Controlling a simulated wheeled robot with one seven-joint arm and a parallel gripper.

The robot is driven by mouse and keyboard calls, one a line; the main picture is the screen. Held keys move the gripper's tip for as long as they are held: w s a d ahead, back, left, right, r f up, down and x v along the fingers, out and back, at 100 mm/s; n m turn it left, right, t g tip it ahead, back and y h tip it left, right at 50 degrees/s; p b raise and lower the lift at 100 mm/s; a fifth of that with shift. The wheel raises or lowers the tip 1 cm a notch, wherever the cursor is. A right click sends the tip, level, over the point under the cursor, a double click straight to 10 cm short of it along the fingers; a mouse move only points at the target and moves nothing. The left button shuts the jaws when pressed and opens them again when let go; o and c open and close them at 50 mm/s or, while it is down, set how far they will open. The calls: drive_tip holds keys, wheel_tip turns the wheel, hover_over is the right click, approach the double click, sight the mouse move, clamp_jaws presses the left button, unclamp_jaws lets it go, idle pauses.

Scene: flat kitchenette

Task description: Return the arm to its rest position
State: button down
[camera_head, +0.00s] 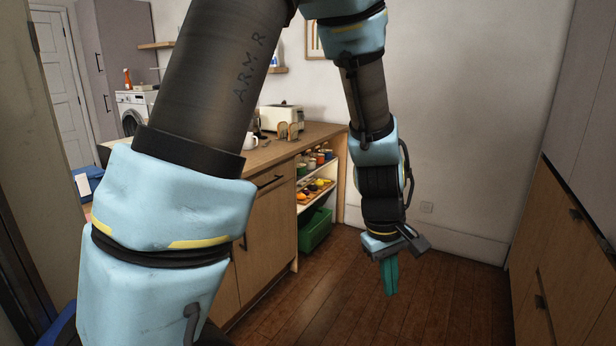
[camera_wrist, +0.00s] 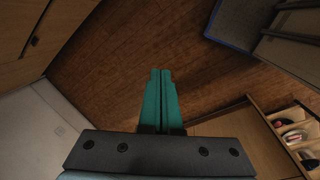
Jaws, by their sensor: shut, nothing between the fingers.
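My arm (camera_head: 192,75) fills much of the head view. It rises from the lower left, bends at the top and hangs down on the right. My gripper (camera_head: 391,293) points straight down over the open wooden floor, right of the counter. Its teal fingers are pressed together with nothing between them. The wrist view shows the same shut fingers of my gripper (camera_wrist: 161,72) above the floor, touching nothing.
A wooden counter (camera_head: 318,132) with a toaster (camera_head: 281,119) stands left of my gripper. Its open shelves hold food and jars, with a green crate (camera_head: 315,231) below. Wooden drawers (camera_head: 568,235) line the right. The wooden floor (camera_head: 330,290) between is clear.

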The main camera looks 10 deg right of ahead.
drive_tip(key=w+a+r+m+y, duration=0.1)
drive_tip(key=w+a+r+m, duration=0.1)
drive_tip(key=a, duration=1.2)
drive_tip(key=w+a+r+m+t+y, duration=0.1)
drive_tip(key=w+a+r, duration=0.2)
drive_tip(key=a, duration=1)
drive_tip(key=shift+w+a+r+m+t, duration=0.15)
drive_tip(key=shift+a+r+m+t, duration=0.15)
drive_tip(key=shift+a+m, duration=0.1)
